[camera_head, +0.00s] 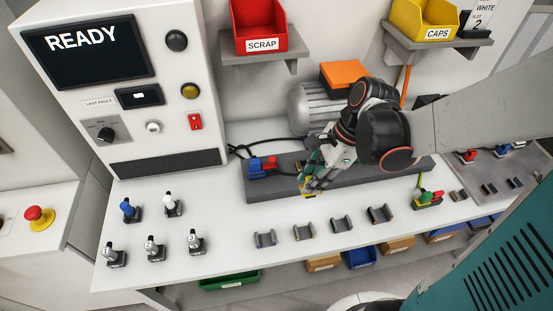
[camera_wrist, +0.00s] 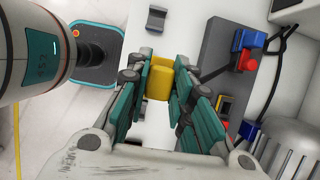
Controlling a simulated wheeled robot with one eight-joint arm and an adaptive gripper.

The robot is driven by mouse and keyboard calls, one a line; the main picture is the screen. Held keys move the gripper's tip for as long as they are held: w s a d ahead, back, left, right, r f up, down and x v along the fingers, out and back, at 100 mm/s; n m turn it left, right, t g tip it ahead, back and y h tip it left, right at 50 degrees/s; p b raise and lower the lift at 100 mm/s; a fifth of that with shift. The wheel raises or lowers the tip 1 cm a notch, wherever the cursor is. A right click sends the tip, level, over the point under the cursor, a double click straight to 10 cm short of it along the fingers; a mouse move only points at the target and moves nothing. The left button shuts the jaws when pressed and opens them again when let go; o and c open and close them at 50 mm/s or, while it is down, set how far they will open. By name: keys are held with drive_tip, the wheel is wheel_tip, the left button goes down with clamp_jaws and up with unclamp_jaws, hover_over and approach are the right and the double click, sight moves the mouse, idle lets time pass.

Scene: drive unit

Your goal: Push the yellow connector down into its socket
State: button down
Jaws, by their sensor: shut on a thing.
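My gripper (camera_wrist: 160,85) is shut on the yellow connector (camera_wrist: 160,80), which sits between the teal fingers in the wrist view. In the head view my gripper (camera_head: 309,180) is low at the front edge of the dark grey drive block; the fingers mostly hide the connector there. A socket with a yellow edge (camera_wrist: 226,106) shows on the grey block in the wrist view, to the right of the fingers and apart from the connector. The connector's lower end is not clearly visible.
Red and blue connectors (camera_head: 262,166) with black cables sit on the block (camera_head: 390,173) left of my gripper. A grey motor (camera_head: 308,108) stands behind. Several empty holders (camera_head: 303,231) line the bench front. A green connector (camera_head: 428,199) is at right.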

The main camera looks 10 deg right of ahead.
drive_tip(key=w+d+b, duration=0.1)
drive_tip(key=w+d, duration=0.1)
drive_tip(key=w, duration=0.8)
drive_tip(key=w+d+b, duration=0.2)
drive_tip(key=w+d, duration=0.1)
drive_tip(key=w, duration=0.8)
drive_tip(key=shift+d, duration=0.35)
wheel_tip(320, 180, down, 9)
drive_tip(key=b, duration=0.7)
idle(0.7)
drive_tip(key=shift+f, duration=0.2)
drive_tip(key=shift+f+b, duration=0.9)
drive_tip(key=shift+f, duration=0.35)
drive_tip(key=shift+f+b, duration=0.35)
drive_tip(key=shift+b, duration=0.1)
idle(0.7)
drive_tip(key=shift+f+b, duration=1)
drive_tip(key=shift+f, duration=0.35)
